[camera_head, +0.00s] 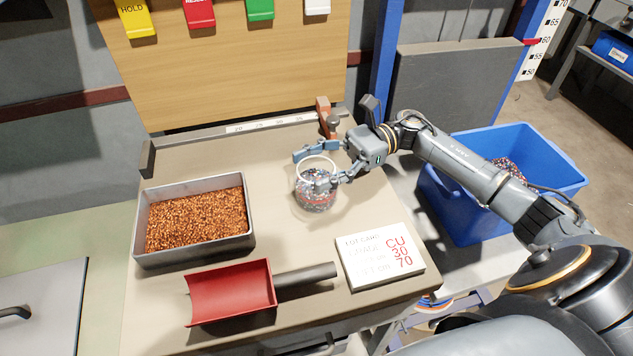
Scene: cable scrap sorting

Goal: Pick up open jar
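The open jar (314,203) is clear glass with a wide round mouth and mixed red, grey and bluish bits inside. It stands upright on the workbench, right of centre. My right gripper (318,166) is at the jar with its fingers spread wide. One finger is behind the rim on the far side, and the other is in front of the jar's near right side. Whether either finger touches the glass is hard to tell. The near finger hides part of the jar. My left gripper is not in view.
A metal tray of copper granules (140,238) sits left on the workbench (275,225). A red scoop (230,292) and a white card (380,258) lie in front. A small red-brown stand (323,108) is behind the jar. A blue bin (465,215) stands right.

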